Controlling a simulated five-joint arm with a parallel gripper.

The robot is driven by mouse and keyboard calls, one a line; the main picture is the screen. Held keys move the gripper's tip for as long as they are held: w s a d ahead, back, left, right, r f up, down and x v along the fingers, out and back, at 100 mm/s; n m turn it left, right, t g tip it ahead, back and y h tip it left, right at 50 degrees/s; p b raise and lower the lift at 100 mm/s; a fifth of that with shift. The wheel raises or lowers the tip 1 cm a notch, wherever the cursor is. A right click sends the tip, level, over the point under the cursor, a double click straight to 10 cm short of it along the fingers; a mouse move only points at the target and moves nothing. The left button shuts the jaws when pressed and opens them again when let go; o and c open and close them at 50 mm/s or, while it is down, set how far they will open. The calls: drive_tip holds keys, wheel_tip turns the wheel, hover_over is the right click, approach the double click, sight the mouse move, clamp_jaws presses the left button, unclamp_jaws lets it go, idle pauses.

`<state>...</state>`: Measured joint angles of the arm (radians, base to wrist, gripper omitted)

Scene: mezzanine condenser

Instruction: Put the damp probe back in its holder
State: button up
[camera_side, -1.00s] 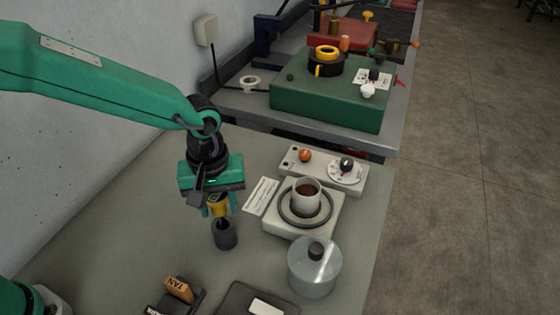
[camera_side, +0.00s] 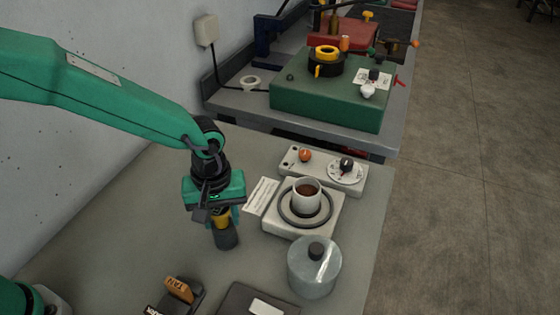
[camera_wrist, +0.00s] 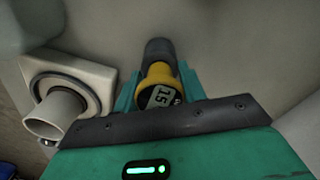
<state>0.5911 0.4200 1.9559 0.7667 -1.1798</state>
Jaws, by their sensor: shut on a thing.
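The damp probe (camera_side: 221,219) has a yellow head, and its display faces up in the wrist view (camera_wrist: 160,95). My gripper (camera_side: 217,212) is shut on the yellow head, with a green finger on each side in the wrist view (camera_wrist: 157,90). The holder (camera_side: 227,239) is a dark grey cylinder on the bench, directly below the head. It also shows beyond the head in the wrist view (camera_wrist: 158,49). The probe's stem is hidden, seemingly inside the holder. Whether the head rests fully on the rim I cannot tell.
A cup (camera_side: 306,192) of brown liquid stands on a pale ringed unit (camera_side: 273,222) right of the holder. A glass jar (camera_side: 313,275) with a dark knob is at front right. A dark tray (camera_side: 235,303) and a tan-labelled block (camera_side: 179,289) are in front.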

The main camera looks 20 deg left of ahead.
drive_tip(key=o, duration=1.1)
drive_tip(key=shift+r, duration=3.85)
drive_tip(key=shift+a+r, duration=0.1)
drive_tip(key=shift+r, duration=0.05)
